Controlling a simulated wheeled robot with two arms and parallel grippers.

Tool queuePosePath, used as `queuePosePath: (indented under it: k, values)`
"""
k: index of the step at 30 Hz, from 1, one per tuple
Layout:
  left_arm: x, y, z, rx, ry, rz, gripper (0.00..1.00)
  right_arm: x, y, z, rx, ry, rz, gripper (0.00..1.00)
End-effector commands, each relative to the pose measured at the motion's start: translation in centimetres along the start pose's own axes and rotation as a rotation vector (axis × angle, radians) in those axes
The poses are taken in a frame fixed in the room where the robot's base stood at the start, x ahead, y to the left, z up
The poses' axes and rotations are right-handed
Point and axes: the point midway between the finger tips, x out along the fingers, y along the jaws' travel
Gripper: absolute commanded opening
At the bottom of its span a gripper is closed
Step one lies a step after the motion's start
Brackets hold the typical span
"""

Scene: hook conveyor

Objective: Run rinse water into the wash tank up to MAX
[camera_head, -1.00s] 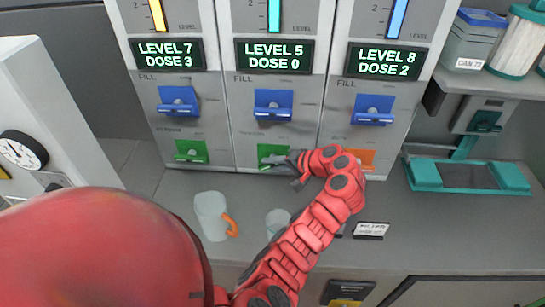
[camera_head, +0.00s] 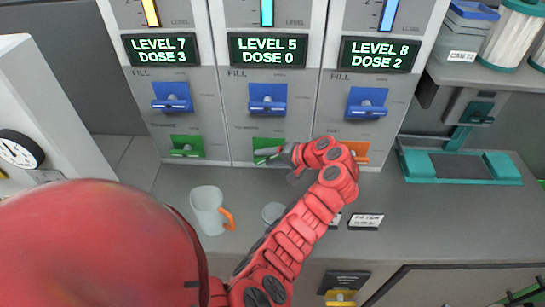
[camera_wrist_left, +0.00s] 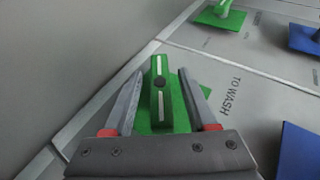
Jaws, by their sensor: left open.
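Three panels stand side by side, each with a display, a blue FILL lever and a coloured lower lever. The middle display (camera_head: 269,50) reads LEVEL 5, DOSE 0, under a cyan level strip (camera_head: 267,11). Its blue FILL lever (camera_head: 267,100) is clear of my gripper. My left gripper (camera_head: 281,154) is at the middle panel's green lower lever (camera_head: 262,144), which it partly hides. In the left wrist view, the open fingers (camera_wrist_left: 160,74) stand on either side of a green handle (camera_wrist_left: 159,108), apart from it. "TO WASH" is printed beside it. No MAX mark is readable. My right gripper is out of view.
The left display (camera_head: 160,49) reads LEVEL 7, DOSE 3; the right (camera_head: 377,54) reads LEVEL 8, DOSE 2. A mug with an orange handle (camera_head: 207,208) and a small cup (camera_head: 272,213) stand on the grey counter, near my forearm. A teal tray (camera_head: 418,166) sits at right.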

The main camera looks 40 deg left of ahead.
Motion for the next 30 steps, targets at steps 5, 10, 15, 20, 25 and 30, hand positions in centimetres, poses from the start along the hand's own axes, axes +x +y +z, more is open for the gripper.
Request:
queuePosePath:
  k: [5, 10, 15, 20, 25, 30]
  values:
    - [-2.0, -0.5, -0.2, 0.002, 0.001, 0.001, 0.57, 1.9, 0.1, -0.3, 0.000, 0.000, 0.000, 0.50]
    - [-6.2, -0.9, -0.3, 0.003, 0.003, 0.002, 0.57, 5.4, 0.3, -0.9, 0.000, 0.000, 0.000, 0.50]
    - [-10.5, -0.3, -0.2, 0.002, 0.005, 0.002, 0.57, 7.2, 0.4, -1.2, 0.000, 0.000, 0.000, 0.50]
    - [-14.1, 0.2, -0.1, 0.000, 0.003, 0.005, 0.57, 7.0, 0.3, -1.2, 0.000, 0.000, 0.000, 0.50]
    - [-16.4, 0.2, 0.0, -0.002, 0.002, 0.004, 0.57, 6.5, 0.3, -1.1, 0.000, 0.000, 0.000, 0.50]
    - [-17.3, 0.1, 0.0, 0.000, 0.000, 0.001, 0.57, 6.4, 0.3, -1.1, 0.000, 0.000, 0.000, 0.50]
